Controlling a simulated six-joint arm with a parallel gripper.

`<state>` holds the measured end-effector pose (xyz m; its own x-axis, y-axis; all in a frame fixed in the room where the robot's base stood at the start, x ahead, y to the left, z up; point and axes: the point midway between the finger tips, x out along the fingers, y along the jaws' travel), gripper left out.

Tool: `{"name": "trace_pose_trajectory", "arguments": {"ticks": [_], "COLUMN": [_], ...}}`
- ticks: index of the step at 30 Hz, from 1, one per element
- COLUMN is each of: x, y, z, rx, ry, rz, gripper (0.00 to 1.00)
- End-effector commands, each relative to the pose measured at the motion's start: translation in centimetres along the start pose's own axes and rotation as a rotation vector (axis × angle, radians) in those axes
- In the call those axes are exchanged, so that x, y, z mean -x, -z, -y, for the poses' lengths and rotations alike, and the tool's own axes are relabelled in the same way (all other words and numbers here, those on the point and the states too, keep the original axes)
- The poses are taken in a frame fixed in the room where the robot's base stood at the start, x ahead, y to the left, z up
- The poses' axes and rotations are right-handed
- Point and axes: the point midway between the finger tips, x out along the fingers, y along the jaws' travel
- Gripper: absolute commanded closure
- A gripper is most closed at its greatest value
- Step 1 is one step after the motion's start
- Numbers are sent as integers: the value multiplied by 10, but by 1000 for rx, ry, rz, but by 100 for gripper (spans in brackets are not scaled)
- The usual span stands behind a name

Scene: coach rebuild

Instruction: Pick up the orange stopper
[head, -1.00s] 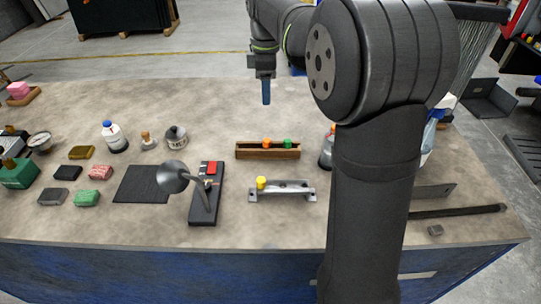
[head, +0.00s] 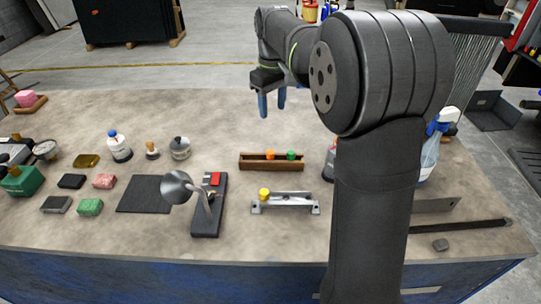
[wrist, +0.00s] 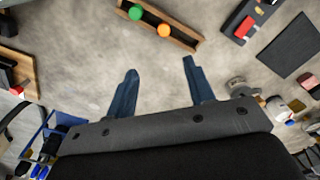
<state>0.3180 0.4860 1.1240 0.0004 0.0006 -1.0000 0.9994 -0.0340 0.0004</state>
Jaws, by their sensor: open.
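The orange stopper (head: 270,154) stands in a long wooden trough (head: 246,165) at the middle of the table, left of a green stopper (head: 291,155). The wrist view also shows the orange stopper (wrist: 164,30) and the green stopper (wrist: 135,12) in the trough, beyond my fingertips. My gripper (head: 271,103) is open and empty, above the far part of the table behind the trough. Its two blue fingers stand apart in the wrist view (wrist: 160,69), with bare table between them. The stoppers' lower parts are hidden by the trough.
A metal rack (head: 285,207) with a yellow stopper (head: 264,193) stands in front of the trough. A lamp (head: 176,187) on a dark base is to the left. A spray bottle (head: 430,150) stands right, partly behind my arm. The table behind the trough is clear.

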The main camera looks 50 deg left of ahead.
Motion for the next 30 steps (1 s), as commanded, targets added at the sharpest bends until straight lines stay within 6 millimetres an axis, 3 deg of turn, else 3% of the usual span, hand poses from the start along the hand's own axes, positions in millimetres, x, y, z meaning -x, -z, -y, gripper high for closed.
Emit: {"name": "trace_pose_trajectory", "arguments": {"ticks": [12,20,30], "x": [-88,-108,-153], "y": [-1,-1,-2], "z": [1,2,9], "rx": [3,4,3], "ry": [2,1,1], "rz": [4,1,2], "gripper": [51,51,51]}}
